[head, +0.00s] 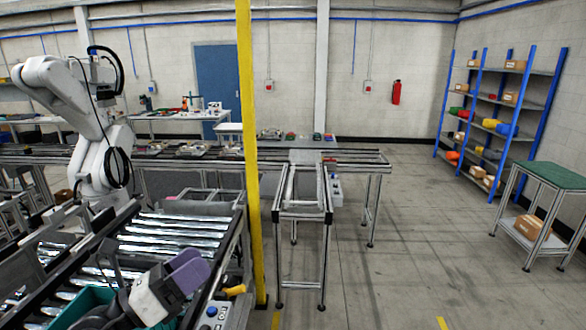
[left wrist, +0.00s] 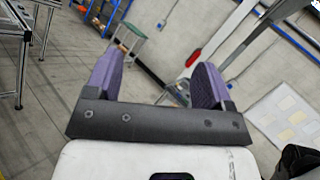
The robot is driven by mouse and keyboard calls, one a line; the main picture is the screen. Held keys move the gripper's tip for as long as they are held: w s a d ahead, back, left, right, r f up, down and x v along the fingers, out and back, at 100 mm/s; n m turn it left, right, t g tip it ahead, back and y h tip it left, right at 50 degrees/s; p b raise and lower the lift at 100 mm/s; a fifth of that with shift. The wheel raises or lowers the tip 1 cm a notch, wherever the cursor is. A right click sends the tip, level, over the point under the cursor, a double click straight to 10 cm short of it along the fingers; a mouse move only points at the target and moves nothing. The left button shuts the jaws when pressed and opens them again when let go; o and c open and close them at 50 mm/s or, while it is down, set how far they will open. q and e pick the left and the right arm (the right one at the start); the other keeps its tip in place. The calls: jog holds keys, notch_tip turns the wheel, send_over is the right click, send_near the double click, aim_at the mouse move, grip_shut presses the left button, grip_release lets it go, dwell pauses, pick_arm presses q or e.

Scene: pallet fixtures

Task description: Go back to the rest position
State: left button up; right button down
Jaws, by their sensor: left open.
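My left gripper (head: 190,268) is low in the head view, left of the yellow post, with its purple fingers pointing up and to the right. It appears over or in front of the near end of the roller conveyor (head: 165,237). In the left wrist view, my left gripper (left wrist: 157,80) has its two purple fingers wide apart with nothing between them. Beyond them show the floor, the wall and a green-topped table (left wrist: 128,40). My right gripper shows in neither view.
A yellow post (head: 250,150) rises close to the right of my left gripper. A teal crate (head: 85,308) lies beside it at lower left. A white jointed robot arm (head: 110,150) stands behind the conveyor. A metal frame (head: 303,215) stands beyond the post. The floor (head: 420,240) at right is open.

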pick_arm(q)
jog(key=s+a+r+n+t+y, duration=0.1)
jog(key=a+r+n+t+y, duration=0.4)
jog(key=r+n+t+y, duration=0.8)
jog(key=s+a+f+n+g+y+b, duration=0.2)
jog(key=f+n+g+y, duration=0.25)
jog(key=f+n, duration=0.7)
jog(key=s+a+f+n+g+y+b, duration=0.1)
jog(key=s+a+f+n+g+y, duration=0.15)
jog(key=f+n+g, duration=0.6)
jog(key=s+d+f+n+g+h+b, duration=0.15)
jog(key=s+f, duration=0.25)
jog(key=f, duration=0.7)
jog(key=s+d+f+n+g+h+b, duration=0.15)
jog(key=s+f, duration=0.25)
jog(key=f, duration=0.8)
jog(key=s+d+f+n+g+b, duration=0.3)
jog(key=s+f+g, duration=0.4)
jog(key=s+f, duration=1.5)
notch_tip(320, 180, up, 28)
jog(key=a+p, duration=0.1)
jog(key=p, duration=2.7)
jog(key=shift+w+a+h, duration=0.2)
jog(key=shift+w+h, duration=0.1)
